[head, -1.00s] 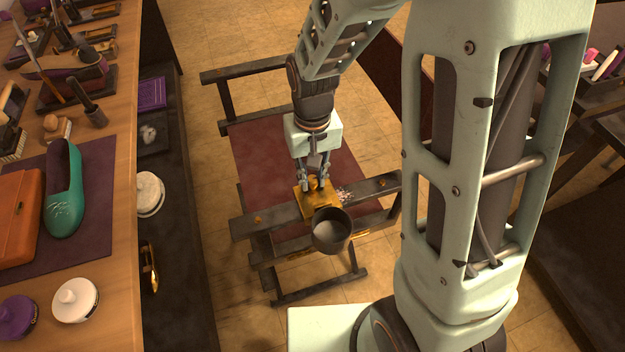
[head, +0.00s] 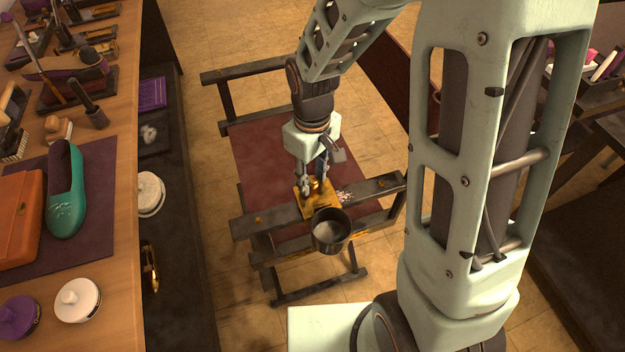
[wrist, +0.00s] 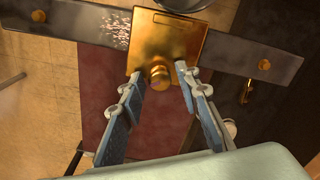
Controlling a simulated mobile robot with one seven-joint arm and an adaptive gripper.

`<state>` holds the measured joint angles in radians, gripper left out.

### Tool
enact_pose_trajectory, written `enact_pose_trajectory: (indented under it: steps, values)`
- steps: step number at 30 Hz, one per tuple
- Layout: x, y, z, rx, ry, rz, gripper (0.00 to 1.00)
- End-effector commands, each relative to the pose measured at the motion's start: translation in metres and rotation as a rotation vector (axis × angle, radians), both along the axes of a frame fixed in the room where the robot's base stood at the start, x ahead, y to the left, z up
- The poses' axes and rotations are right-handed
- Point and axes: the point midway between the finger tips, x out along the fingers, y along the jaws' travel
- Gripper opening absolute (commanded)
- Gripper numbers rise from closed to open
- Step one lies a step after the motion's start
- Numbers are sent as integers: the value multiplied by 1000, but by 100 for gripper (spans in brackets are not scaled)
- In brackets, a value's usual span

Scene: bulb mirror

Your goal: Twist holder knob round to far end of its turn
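The holder is a square brass plate (head: 325,207) fixed on a dark cross bar; it also shows in the wrist view (wrist: 182,33). Its small round brass knob (wrist: 160,76) stands near the plate's edge, and in the head view (head: 314,184) it is partly hidden by my fingers. My gripper (head: 314,187) points down at the knob. In the wrist view the two fingertips (wrist: 158,74) are apart, one on each side of the knob, with a visible gap on both sides. The gripper looks open and holds nothing.
A dark round cup (head: 331,231) is mounted in front of the plate. The dark bar (head: 262,222) carries small brass bolts and pale specks beside the plate. A dark red panel (head: 262,155) lies behind. A wooden counter (head: 120,150) with shoes and brushes stands at left.

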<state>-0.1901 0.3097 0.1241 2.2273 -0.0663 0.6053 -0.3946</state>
Motion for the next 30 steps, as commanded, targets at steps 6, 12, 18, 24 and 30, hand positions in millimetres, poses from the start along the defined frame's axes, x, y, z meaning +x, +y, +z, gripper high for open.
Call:
enact_pose_trajectory:
  steps: [6,12,18,24,30]
  values:
    - [-1,0,0,-1,2,-1,33]
    - [-1,0,-2,0,1,-130,33]
    - [-1,0,-1,0,1,-348,33]
    - [-1,-1,-1,0,2,-438,33]
    - [-1,-1,-1,0,3,-659,33]
